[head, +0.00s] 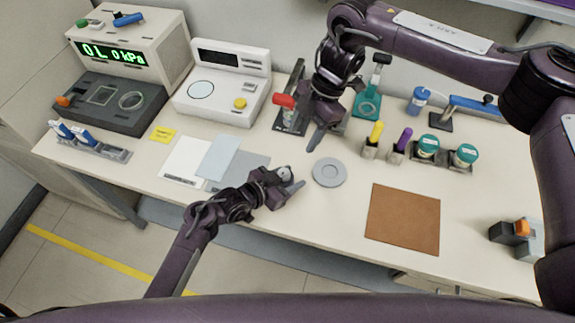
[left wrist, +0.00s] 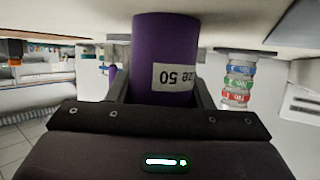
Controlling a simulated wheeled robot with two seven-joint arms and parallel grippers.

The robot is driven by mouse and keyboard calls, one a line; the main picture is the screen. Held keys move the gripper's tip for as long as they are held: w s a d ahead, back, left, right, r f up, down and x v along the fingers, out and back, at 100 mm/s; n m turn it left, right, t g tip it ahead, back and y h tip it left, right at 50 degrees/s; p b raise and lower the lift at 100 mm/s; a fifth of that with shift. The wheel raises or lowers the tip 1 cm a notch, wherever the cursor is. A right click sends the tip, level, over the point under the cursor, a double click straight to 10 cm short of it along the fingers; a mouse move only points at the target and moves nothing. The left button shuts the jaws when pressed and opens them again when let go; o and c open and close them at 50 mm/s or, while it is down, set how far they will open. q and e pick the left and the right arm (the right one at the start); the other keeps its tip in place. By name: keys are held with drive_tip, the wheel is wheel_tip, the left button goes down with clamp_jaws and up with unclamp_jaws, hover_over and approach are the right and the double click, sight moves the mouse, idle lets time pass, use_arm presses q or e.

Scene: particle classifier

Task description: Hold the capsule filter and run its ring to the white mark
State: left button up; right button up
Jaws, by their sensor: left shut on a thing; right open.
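My left gripper (head: 287,184) is shut above the front of the bench, to the left of a grey round disc. In the left wrist view a purple cylinder (left wrist: 165,55) with a white label showing "50" stands between its fingers. I take the held piece to be the capsule filter; its ring and white mark cannot be made out. In the head view only a small pale round part (head: 283,172) shows in the grip. My right gripper (head: 322,125) is open and empty, pointing down over the bench behind the disc, right of a red-topped tool (head: 285,102).
The grey disc (head: 329,172) and brown mat (head: 402,218) lie on the bench. Yellow (head: 375,132) and purple (head: 403,139) handled pieces and green-capped jars (head: 428,147) stand at right. A white scale (head: 221,80) and pressure display (head: 115,54) stand at back left.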

sight(287, 170)
drive_tip(key=x, duration=1.2)
drive_tip(key=shift+s, duration=0.1)
drive_tip(key=c, duration=1)
drive_tip(key=m, duration=0.3)
drive_tip(key=shift+s+d+t+y, duration=0.1)
drive_tip(key=shift+s+t+y, duration=0.05)
drive_tip(key=shift+t+y, duration=0.2)
drive_tip(key=shift+r, duration=0.1)
drive_tip(key=o, duration=1)
